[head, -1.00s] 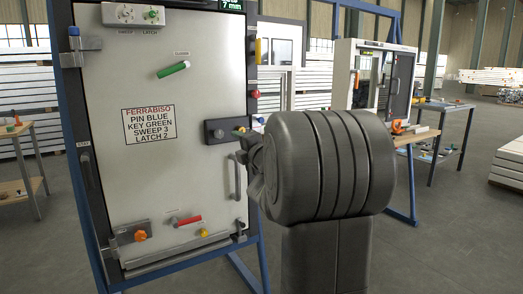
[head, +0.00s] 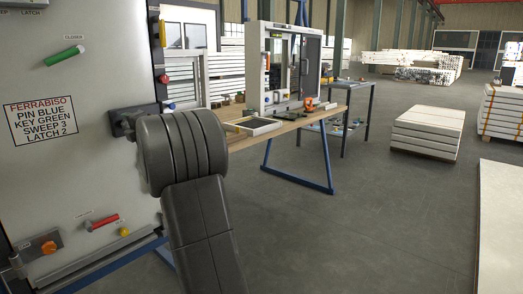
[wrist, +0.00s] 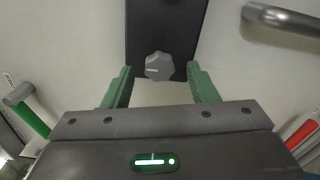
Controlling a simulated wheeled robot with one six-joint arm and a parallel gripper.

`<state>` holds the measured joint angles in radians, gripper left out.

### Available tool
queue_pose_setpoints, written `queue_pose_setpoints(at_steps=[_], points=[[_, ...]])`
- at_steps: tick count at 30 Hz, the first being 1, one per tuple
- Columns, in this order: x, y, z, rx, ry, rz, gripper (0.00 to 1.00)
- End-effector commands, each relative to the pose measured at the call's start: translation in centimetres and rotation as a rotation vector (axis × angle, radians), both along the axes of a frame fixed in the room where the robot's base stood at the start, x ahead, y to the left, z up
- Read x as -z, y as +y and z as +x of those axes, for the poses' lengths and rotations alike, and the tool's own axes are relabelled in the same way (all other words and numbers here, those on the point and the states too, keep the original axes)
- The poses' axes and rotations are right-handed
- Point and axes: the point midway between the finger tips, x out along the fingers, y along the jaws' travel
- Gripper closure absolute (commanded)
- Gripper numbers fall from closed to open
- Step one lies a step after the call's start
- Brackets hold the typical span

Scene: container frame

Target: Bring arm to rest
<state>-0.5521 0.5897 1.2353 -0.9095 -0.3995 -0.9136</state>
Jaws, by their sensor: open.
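In the wrist view my gripper (wrist: 160,88) is open, its two green fingers apart. A grey knob (wrist: 159,66) on a dark plate (wrist: 165,25) shows between and just beyond the fingertips; I cannot tell whether they touch it. In the head view my dark grey arm stands in front of the panel door (head: 60,180), and its wrist hides my gripper. The dark plate shows there partly behind my arm (head: 124,122).
The door carries a green handle (head: 64,56), a red handle (head: 103,222) and an orange knob (head: 48,247). A wooden bench (head: 290,122) with a framed window unit stands behind. White stacked boards (head: 428,130) stand to the right, with open floor between.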

Motion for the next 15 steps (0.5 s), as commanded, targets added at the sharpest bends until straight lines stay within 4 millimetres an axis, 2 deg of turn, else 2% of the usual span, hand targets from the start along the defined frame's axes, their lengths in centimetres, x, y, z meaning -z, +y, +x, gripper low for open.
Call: queue_pose_setpoints(at_steps=[6, 15], points=[[-0.04, 0.77, 0.66, 0.0, 0.0, 0.001, 0.47], [-0.02, 0.76, 0.64, 0.0, 0.002, 0.003, 0.47]])
